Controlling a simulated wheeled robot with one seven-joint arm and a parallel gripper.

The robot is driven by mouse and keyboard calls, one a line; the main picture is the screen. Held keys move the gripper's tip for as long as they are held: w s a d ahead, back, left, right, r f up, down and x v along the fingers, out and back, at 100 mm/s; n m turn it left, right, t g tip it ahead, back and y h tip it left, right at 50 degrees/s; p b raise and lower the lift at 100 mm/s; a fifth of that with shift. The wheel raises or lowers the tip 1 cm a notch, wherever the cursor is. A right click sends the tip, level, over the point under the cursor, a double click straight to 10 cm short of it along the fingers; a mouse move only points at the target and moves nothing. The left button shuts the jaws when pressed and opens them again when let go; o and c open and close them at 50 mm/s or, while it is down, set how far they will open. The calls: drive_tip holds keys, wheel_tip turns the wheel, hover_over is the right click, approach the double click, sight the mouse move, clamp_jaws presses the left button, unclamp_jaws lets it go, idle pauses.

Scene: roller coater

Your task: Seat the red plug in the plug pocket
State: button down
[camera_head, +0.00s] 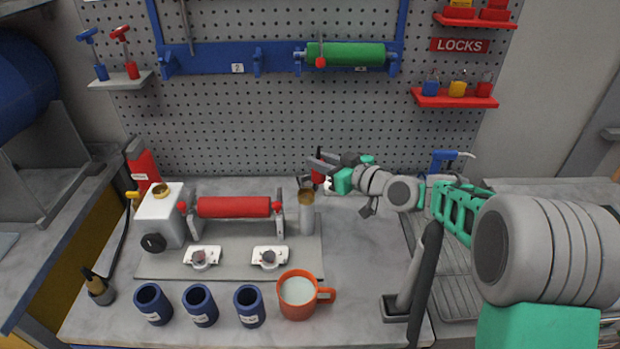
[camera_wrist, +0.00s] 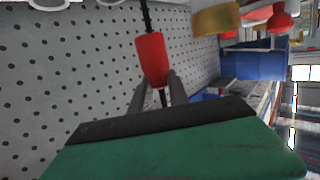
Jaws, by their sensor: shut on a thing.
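My gripper (camera_head: 325,174) is shut on the red plug (camera_head: 317,178), held in the air just behind and right of a grey post with a brass top (camera_head: 306,197). In the wrist view, the red plug (camera_wrist: 152,58) sits at the fingertips (camera_wrist: 158,92), a thin dark rod running out of its far end. A brass ring (camera_wrist: 215,18) shows to its right, apart from it. Another brass ring (camera_head: 162,189) tops the white block (camera_head: 160,215) at the left. I cannot tell for sure which opening is the plug pocket.
A red roller (camera_head: 234,207) lies in its stand on the grey base plate. Two white switch units (camera_head: 202,256) sit before it. Several blue cups (camera_head: 200,305) and an orange mug (camera_head: 298,294) line the front. The bench right of the base plate is mostly clear.

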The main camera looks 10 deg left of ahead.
drive_tip(key=w+a+f+p, duration=0.1)
drive_tip(key=w+f, duration=0.2)
drive_tip(key=w+a+f+p, duration=0.1)
drive_tip(key=w+a+f, duration=0.1)
drive_tip(key=w+f, duration=0.1)
drive_tip(key=w+a+f+p, duration=0.1)
drive_tip(key=w+a+f, duration=0.1)
drive_tip(key=w+f, duration=0.1)
drive_tip(key=shift+w+a+p, duration=0.15)
drive_tip(key=shift+w+p, duration=0.25)
drive_tip(key=shift+w, duration=0.4)
drive_tip(key=shift+f, duration=1.65)
drive_tip(key=c, duration=1.3)
unclamp_jaws()
drive_tip(key=shift+o, duration=0.2)
drive_tip(key=shift+r, duration=0.1)
